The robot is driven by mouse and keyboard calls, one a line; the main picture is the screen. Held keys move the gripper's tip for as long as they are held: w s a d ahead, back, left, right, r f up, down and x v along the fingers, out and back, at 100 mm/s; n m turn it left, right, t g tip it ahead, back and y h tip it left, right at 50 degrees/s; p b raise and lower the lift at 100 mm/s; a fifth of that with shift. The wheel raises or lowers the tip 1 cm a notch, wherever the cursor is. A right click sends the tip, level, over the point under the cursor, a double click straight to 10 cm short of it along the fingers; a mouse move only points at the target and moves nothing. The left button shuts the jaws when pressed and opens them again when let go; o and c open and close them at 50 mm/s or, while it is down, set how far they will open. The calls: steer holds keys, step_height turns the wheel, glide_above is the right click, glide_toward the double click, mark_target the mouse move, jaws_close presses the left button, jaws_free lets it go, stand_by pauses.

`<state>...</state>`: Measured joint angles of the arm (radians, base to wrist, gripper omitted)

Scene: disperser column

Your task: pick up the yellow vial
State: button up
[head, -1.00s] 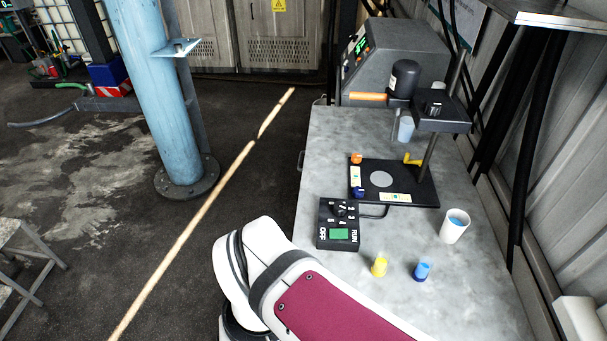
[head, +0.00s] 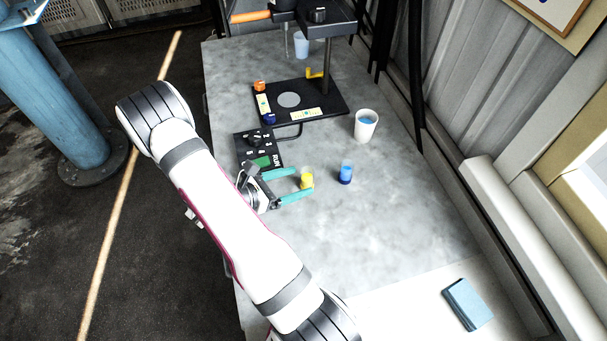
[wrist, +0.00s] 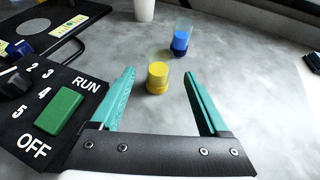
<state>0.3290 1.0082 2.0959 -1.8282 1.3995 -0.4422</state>
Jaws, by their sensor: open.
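The yellow vial (head: 307,178) stands upright on the grey bench (head: 400,215). My gripper (head: 304,180) is open, with its two teal fingers reaching toward the vial from the left. In the head view the vial appears at the fingertips, between them. In the wrist view the yellow vial (wrist: 158,77) stands just ahead of the gap between the open fingers (wrist: 162,74), near the left finger's tip. Nothing is held. I cannot tell whether a finger touches it.
A blue vial (head: 345,172) stands just right of the yellow one. A white cup (head: 365,126) is behind it. The control box (head: 259,148) with a green button lies close to the left finger. The black stand base (head: 325,100) is farther back.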

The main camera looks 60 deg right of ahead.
mark_target(316, 182)
steer(key=x, duration=0.7)
steer(key=shift+d+f, duration=0.25)
jaws_close()
